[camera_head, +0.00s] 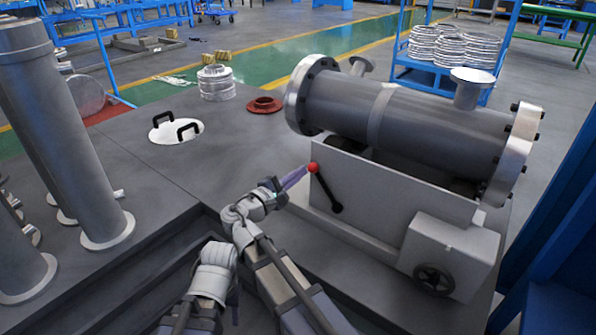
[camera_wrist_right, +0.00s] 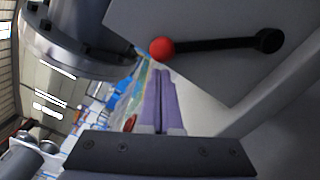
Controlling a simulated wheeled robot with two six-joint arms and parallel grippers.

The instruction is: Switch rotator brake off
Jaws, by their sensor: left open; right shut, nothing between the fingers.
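The brake lever (camera_head: 326,190) is a black bar with a red ball knob (camera_head: 313,168) on the grey side plate of the rotator (camera_head: 390,195). It slants up and left from its pivot. In the right wrist view the lever (camera_wrist_right: 215,45) lies across the plate, with the red knob (camera_wrist_right: 162,48) at its left end. My right gripper (camera_head: 305,171) is shut and empty, its purple fingers pointing at the knob from the left. In the right wrist view, its fingertips (camera_wrist_right: 161,73) appear just below the knob; contact is unclear. My left gripper (camera_head: 235,303) is open at the bottom, mostly hidden by its wrist.
A flanged grey shell (camera_head: 420,115) lies on the rotator above the lever. A black handwheel (camera_head: 434,280) is on the box at right. Tall grey pipes (camera_head: 65,130) stand at left. The platform has a white disc with black handles (camera_head: 176,131) and a red flange (camera_head: 264,105).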

